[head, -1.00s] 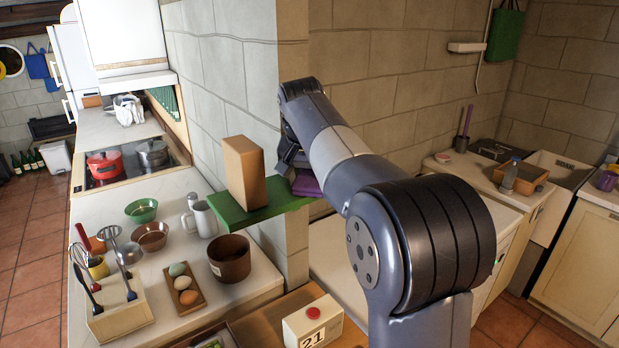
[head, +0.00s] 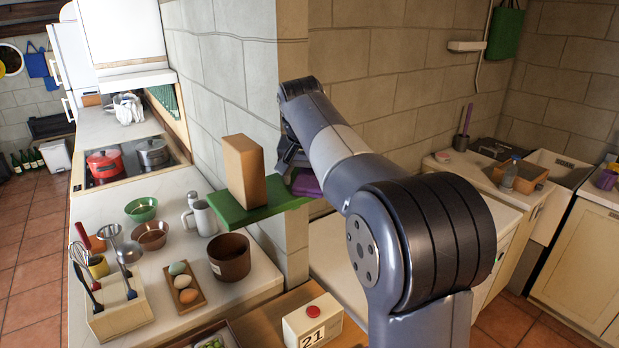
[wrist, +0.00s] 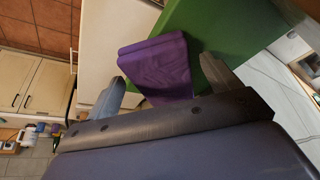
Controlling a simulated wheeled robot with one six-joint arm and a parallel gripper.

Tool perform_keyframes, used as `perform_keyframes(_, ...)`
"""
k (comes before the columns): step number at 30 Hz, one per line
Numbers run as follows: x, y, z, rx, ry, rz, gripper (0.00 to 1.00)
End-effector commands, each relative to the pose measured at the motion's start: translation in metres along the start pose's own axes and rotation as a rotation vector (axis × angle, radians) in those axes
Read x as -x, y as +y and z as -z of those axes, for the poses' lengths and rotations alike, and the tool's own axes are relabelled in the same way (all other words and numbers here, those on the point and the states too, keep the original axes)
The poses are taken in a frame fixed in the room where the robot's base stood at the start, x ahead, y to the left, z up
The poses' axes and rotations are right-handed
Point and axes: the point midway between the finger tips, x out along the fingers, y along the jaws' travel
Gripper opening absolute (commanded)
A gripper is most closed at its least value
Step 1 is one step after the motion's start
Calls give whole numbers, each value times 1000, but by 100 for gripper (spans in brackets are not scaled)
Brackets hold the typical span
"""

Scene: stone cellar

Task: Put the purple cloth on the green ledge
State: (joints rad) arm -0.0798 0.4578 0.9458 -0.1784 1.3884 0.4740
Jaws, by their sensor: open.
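The folded purple cloth (wrist: 158,66) lies at the end of the green ledge (wrist: 222,30) in the wrist view. Part of it overlaps the ledge and part extends past the edge; how much is supported is unclear. In the head view, the cloth (head: 306,184) shows at the right end of the green ledge (head: 236,211), partly hidden by my arm. My gripper (wrist: 163,84) is open, with its fingers apart on either side of the cloth's near end. In the head view my gripper (head: 285,163) is beside the ledge, partly hidden.
A tan block (head: 245,172) stands upright on the ledge, left of my gripper. The stone wall (head: 238,95) rises behind. Below are a brown pot (head: 229,260), an egg tray (head: 184,289) and a calendar block (head: 312,327).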

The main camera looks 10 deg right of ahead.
Motion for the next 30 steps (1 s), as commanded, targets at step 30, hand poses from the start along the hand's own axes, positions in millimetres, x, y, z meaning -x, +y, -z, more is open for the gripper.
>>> perform_keyframes(30, 119, 0, 0, 0, 1, 0, 84)
